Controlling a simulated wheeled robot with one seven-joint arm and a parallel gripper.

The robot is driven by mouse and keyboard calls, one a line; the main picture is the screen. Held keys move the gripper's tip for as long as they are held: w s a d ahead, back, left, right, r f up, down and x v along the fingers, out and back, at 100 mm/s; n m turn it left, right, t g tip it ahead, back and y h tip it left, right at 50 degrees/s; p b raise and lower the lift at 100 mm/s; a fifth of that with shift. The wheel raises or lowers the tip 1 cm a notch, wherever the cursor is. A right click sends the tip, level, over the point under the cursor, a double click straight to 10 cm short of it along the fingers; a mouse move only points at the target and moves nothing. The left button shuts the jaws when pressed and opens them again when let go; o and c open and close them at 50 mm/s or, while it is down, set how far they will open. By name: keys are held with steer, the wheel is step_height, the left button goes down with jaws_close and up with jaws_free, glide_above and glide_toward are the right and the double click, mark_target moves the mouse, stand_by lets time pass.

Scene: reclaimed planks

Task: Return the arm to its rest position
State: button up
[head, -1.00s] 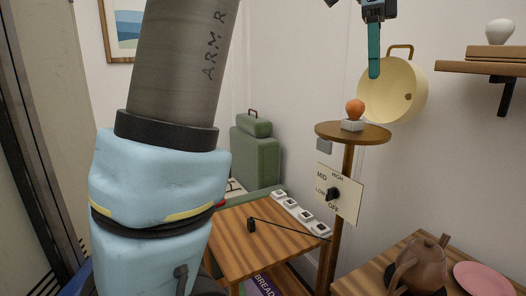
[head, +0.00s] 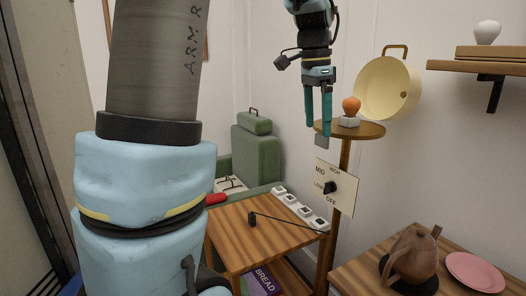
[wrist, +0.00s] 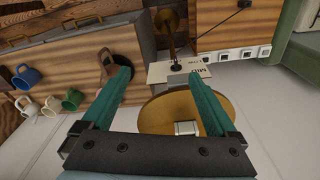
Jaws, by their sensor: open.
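My gripper (head: 318,112) hangs in the upper middle of the head view, teal fingers pointing down. The stand's round top (wrist: 158,112) lies beyond the fingers there. My large blue and grey arm link fills the left of the head view.
A dial panel (head: 338,188) is on the stand's post. A cream pot (head: 383,88) hangs on the wall. A wooden table (head: 240,225) with a row of switches (head: 300,208) stands at centre. A brown teapot (head: 413,255) and pink plate (head: 474,271) are at lower right. Mugs (wrist: 72,100) show in the wrist view.

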steer(key=s+a+f+n, duration=0.4)
steer(key=a+f+n, duration=0.3)
steer(key=a+f, duration=0.2)
steer(key=s+a+f+n+t+y, duration=0.1)
steer(key=s+a+f+n, duration=0.4)
steer(key=a+f, duration=0.5)
steer(key=shift+s+a+f+n, duration=0.15)
steer(key=shift+s+f+n, duration=0.2)
steer(key=shift+n, duration=0.65)
